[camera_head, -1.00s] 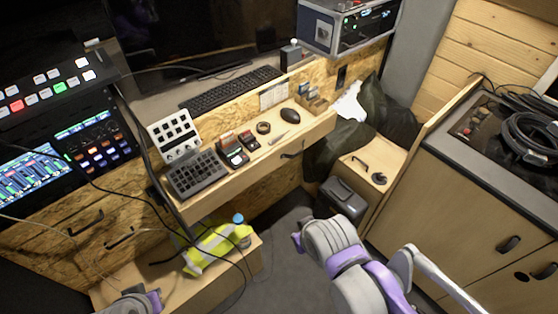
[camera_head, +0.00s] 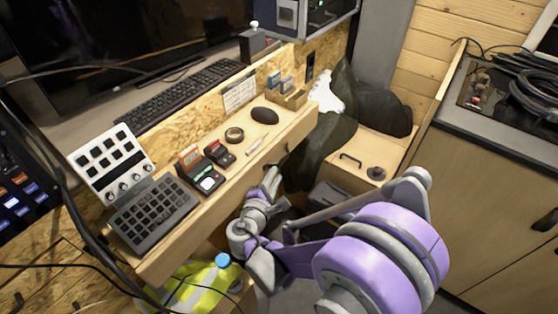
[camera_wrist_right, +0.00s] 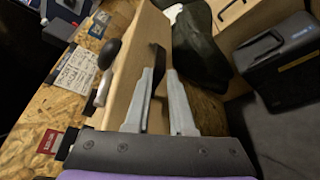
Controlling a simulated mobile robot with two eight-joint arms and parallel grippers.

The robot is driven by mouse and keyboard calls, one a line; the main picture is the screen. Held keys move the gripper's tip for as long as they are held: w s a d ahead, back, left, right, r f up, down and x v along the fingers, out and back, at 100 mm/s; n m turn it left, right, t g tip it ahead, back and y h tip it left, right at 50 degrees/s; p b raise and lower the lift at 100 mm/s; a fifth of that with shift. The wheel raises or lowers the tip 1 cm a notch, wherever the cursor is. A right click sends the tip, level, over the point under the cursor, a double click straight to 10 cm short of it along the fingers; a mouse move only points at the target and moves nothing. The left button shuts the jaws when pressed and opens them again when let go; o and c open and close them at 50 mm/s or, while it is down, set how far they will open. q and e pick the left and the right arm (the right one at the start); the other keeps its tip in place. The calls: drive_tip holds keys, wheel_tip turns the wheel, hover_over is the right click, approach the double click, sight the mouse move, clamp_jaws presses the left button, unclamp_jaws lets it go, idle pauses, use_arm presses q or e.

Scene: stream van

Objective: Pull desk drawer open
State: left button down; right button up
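The desk drawer's wooden front (camera_head: 300,134) lies below the narrow desk top, along its front edge. I cannot tell any gap around it. Its dark handle shows in the right wrist view (camera_wrist_right: 159,57), at the tips of my right gripper (camera_wrist_right: 164,72). The two grey fingers are apart, with the handle close to or between their tips; contact is not clear. In the head view my right gripper (camera_head: 272,177) reaches up to the drawer front from below and hides most of the handle. My left gripper is out of view.
On the desk top are a button panel (camera_head: 109,160), a keypad (camera_head: 153,215), card readers (camera_head: 206,178), a tape roll (camera_head: 234,134) and a mouse (camera_head: 264,115). A yellow vest (camera_head: 197,285) lies below.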

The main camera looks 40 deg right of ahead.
sight(284, 159)
drive_tip(key=b+x, duration=0.1)
drive_tip(key=x, duration=0.8)
drive_tip(key=shift+d, duration=0.15)
drive_tip(key=shift+c, duration=0.2)
clamp_jaws()
drive_tip(key=shift+f, duration=0.1)
idle(0.8)
